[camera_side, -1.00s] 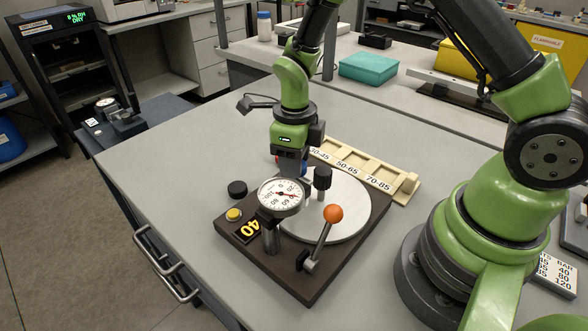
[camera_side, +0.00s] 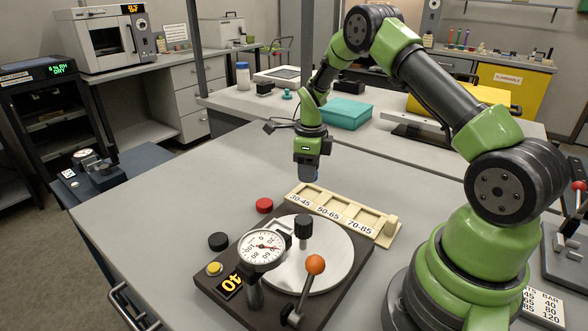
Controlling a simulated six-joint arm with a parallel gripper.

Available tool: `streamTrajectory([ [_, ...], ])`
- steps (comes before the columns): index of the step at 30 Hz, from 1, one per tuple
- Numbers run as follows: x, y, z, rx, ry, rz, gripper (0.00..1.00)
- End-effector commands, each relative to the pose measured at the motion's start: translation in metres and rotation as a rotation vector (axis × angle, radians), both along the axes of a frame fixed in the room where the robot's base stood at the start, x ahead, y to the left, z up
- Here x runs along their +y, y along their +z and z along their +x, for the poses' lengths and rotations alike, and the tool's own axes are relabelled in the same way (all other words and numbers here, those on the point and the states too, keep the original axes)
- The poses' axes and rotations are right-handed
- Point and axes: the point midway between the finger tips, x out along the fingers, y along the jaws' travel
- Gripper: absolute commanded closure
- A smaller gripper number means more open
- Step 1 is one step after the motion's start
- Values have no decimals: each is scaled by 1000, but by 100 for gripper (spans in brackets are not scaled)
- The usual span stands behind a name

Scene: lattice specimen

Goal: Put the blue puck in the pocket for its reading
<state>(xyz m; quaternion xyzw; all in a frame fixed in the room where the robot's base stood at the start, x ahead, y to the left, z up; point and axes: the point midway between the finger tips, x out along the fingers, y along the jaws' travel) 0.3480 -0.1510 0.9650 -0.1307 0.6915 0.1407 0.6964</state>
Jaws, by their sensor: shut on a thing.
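My gripper (camera_side: 308,177) is shut on the blue puck (camera_side: 309,172), which shows only as a small blue patch between the jaws. It is in the air above the left end of the cream tray (camera_side: 390,242). The tray has three pockets in a row, labelled 30-45, 50-65 and 70-85, and the pockets look empty. The tester (camera_side: 222,301) stands in front with a round dial (camera_side: 262,248), a pale disc (camera_side: 335,262) and an orange-knobbed lever (camera_side: 314,266). Its lit display (camera_side: 231,285) appears to read 40, tilted in the picture.
A red puck (camera_side: 264,205) lies on the table left of the tray, and a black puck (camera_side: 218,241) lies by the tester's left corner. The tester's dark post (camera_side: 303,227) stands near the tray.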

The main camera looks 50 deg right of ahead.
Motion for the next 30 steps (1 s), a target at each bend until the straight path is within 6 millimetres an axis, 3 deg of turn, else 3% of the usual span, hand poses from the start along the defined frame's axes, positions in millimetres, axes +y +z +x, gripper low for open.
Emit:
streamTrajectory([
  [15, -2, -38, 0, 0, 1, 0, 100],
  [28, -2, -44, 0, -1, 0, 0, 100],
  [29, -2, -44, 0, -1, 0, 0, 57],
  [30, -2, -44, 0, -1, 0, 0, 48],
])
